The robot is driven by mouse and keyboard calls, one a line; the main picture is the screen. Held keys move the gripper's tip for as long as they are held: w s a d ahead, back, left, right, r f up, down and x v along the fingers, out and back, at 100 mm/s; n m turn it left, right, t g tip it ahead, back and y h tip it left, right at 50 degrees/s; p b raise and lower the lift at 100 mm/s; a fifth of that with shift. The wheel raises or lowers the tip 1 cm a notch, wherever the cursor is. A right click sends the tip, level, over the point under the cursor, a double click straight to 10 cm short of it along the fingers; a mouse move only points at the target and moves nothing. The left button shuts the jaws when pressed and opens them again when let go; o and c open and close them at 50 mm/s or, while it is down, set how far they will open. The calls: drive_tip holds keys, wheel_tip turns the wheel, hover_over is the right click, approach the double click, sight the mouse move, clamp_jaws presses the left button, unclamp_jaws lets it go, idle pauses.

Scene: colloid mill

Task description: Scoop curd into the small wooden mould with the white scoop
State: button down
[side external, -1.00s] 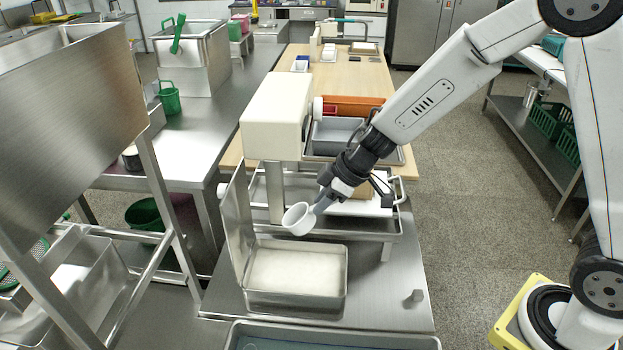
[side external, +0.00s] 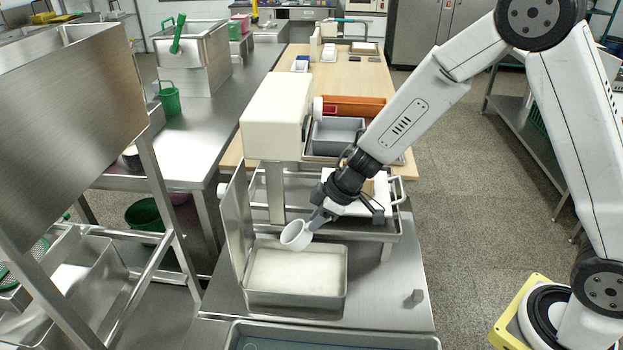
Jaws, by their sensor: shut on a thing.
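My gripper (side external: 325,212) is shut on the handle of the white scoop (side external: 297,235). The scoop is tilted, with its bowl just above the back edge of the steel tray of white curd (side external: 295,272). What the bowl holds is not clear. A white board (side external: 352,208) lies in a steel tray behind my gripper. A small part of a wooden thing (side external: 372,187), maybe the mould, shows behind my wrist; my arm hides most of it.
A cream machine head (side external: 275,115) on a steel post stands just behind the curd tray. An upright steel plate (side external: 237,225) borders the tray's left side. A grey bin (side external: 337,134) and an orange bin (side external: 362,107) stand farther back. Bare steel tabletop (side external: 385,290) lies right of the curd tray.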

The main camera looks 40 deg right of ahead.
drive_tip(key=shift+f, duration=0.25)
wheel_tip(320, 180, down, 15)
idle(1.7)
idle(1.3)
wheel_tip(320, 180, up, 12)
drive_tip(key=shift+r, duration=0.25)
idle(1.7)
drive_tip(key=shift+d, duration=0.1)
idle(0.5)
drive_tip(key=w+d+r+m+t, duration=0.2)
drive_tip(key=d+r+t, duration=0.2)
drive_tip(key=d, duration=0.8)
drive_tip(key=w+d+r+m+t+y, duration=0.1)
drive_tip(key=w+d+r+m+t, duration=0.1)
drive_tip(key=d+r+t, duration=0.2)
drive_tip(key=d+r, duration=0.3)
drive_tip(key=d, duration=0.5)
drive_tip(key=shift+w+d+r+y, duration=0.15)
drive_tip(key=shift+d+y, duration=0.05)
drive_tip(key=shift+y, duration=0.1)
